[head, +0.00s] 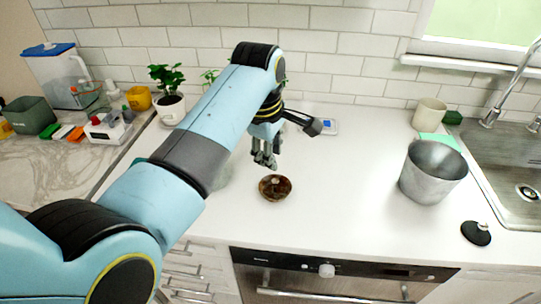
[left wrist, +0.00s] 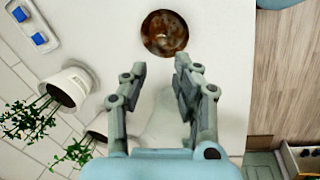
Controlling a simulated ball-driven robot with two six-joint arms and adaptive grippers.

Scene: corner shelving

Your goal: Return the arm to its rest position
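My left arm reaches in from the left across the white counter in the head view. My left gripper (head: 266,160) hangs above the counter, just behind and left of a small brown bowl (head: 275,187). In the left wrist view the left gripper (left wrist: 160,72) has its two fingers spread apart with nothing between them. The brown bowl also shows in that view (left wrist: 164,34), beyond the fingertips and apart from them. My right gripper is in neither view.
A grey metal pot (head: 432,172) and a black lid (head: 476,233) stand on the right, near the sink (head: 512,170). Potted plants (head: 170,106) stand at the back left. A white tray with blue items (head: 328,127) lies behind the gripper. The counter between bowl and pot is clear.

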